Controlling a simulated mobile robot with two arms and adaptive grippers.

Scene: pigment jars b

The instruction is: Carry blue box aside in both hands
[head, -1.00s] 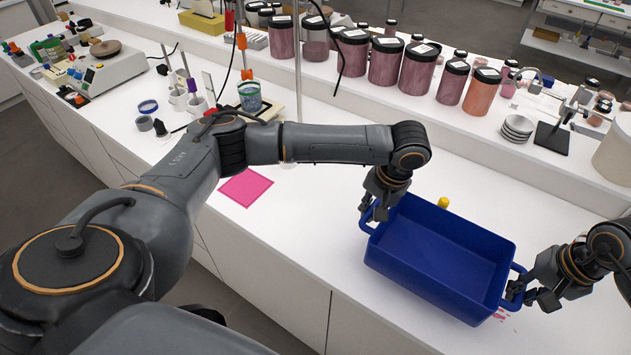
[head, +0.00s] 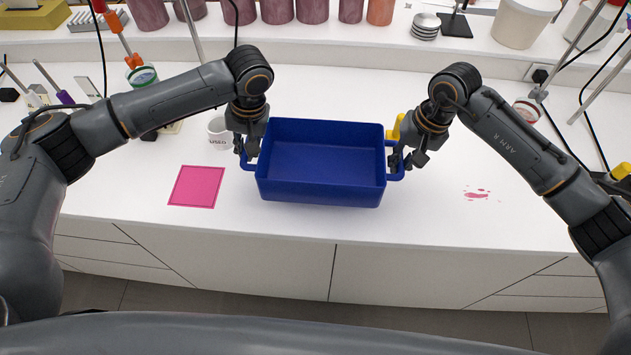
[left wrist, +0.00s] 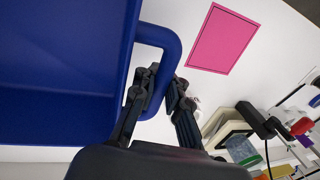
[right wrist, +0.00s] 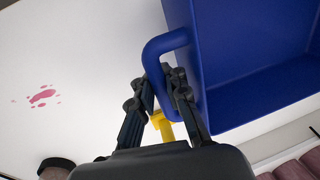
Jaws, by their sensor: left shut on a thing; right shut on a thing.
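The blue box (head: 320,190) is an open, empty bin with a loop handle at each end. In the head view it is held level over the white counter; I cannot tell how high. My left gripper (head: 246,152) is shut on the left handle, which also shows between its fingers in the left wrist view (left wrist: 160,85). My right gripper (head: 398,158) is shut on the right handle, which also shows between its fingers in the right wrist view (right wrist: 168,75). A flat pink square (head: 197,187) lies on the counter left of the box.
A yellow object (head: 396,126) stands behind the right handle, partly hidden. A white mug (head: 219,133) is close behind my left gripper. A pink stain (head: 476,194) marks the counter at right. Large jars (head: 278,9) line the back shelf. The front counter strip is clear.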

